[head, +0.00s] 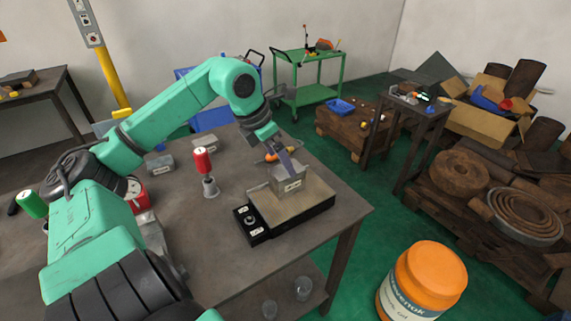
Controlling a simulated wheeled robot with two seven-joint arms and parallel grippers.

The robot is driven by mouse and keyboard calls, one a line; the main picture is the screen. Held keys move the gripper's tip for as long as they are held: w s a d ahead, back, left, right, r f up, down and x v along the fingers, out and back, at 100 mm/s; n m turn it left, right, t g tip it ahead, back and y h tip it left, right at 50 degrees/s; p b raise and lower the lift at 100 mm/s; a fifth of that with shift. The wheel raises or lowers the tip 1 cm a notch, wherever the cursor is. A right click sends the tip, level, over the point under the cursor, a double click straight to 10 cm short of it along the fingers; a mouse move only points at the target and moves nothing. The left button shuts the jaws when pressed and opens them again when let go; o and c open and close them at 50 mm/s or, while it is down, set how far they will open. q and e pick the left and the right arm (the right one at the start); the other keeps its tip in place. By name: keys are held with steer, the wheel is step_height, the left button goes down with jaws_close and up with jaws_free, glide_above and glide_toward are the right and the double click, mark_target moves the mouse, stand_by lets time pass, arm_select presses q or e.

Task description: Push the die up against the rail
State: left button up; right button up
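The die, a grey metal block (288,184) with a small pale label, stands upright on the beige top of a low black-sided chuck (312,203). It is toward the plate's far left part. My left gripper (287,163) reaches down from above at the die's top and overlaps it in the picture. I cannot tell whether it touches the die or how far apart its fingers are. The rail cannot be clearly made out; the die and gripper cover part of the chuck's far edge. My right gripper is not in view.
A black control box (250,225) with a knob adjoins the chuck's left end. A red-topped tool (204,172) stands left of the chuck. Grey blocks (159,164) lie farther back. The table (205,240) is bare in front; an orange drum (422,281) stands beyond its right edge.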

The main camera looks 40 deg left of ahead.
mark_target(287, 179)
arm_select(q)
steer(key=p+x, duration=0.2)
steer(key=x, duration=0.3)
steer(key=shift+w+d+f, duration=0.15)
steer(key=shift+f, duration=0.4)
jaws_close()
